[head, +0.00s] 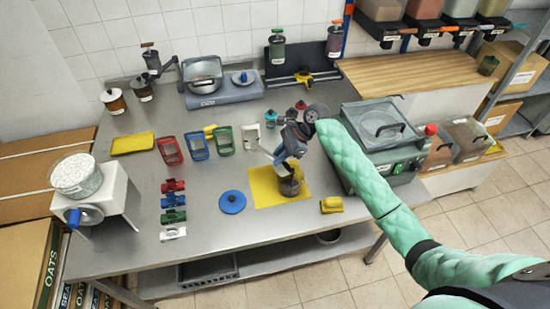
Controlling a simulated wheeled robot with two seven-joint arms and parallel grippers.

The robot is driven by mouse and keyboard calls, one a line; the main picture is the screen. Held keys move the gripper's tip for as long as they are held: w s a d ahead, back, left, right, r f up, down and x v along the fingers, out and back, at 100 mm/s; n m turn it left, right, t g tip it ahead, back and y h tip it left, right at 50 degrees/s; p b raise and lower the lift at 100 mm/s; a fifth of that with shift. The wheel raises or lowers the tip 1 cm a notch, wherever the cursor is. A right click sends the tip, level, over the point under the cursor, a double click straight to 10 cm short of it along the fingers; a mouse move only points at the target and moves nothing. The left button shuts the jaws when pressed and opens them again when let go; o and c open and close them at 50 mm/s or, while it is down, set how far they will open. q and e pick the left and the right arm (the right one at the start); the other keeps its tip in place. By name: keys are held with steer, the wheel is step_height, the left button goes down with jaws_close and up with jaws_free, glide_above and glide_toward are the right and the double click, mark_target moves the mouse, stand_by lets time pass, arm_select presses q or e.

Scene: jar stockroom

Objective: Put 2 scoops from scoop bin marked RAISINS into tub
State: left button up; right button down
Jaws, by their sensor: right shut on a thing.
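A small clear tub (291,187) with brown contents stands on a yellow mat (262,196) near the front of the steel table. My right gripper (285,164) points down right over the tub. It is shut on what looks like a scoop, mostly hidden by the fingers and the tub's rim. A round blue lid (232,202) lies on the table left of the mat. Clear bins (467,140) with scoopable contents stand on the low shelf at the right; their labels are too small to read, so I cannot tell which is RAISINS. My left gripper is not in view.
A grey-green machine (376,140) stands right of the tub, under my right arm. A yellow sponge-like block (331,205) lies right of the mat. A white stand with a jar (78,176) is at the far left.

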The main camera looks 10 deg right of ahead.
steer(key=shift+w+d+r+y, duration=0.1)
steer(key=shift+d+r+y, duration=0.1)
steer(key=shift+d+y, duration=0.65)
steer(key=shift+s+d+r+y, duration=0.1)
steer(key=shift+d+r+y, duration=0.15)
steer(key=shift+d+y, duration=0.65)
steer(key=shift+w+d+r+y, duration=0.15)
steer(key=shift+d+y, duration=0.4)
steer(key=shift+y, duration=0.6)
steer(key=shift+r, duration=0.1)
step_height(320, 180, up, 6)
steer(key=h, duration=1.5)
steer(key=shift+r, duration=0.15)
steer(key=shift+h, duration=0.4)
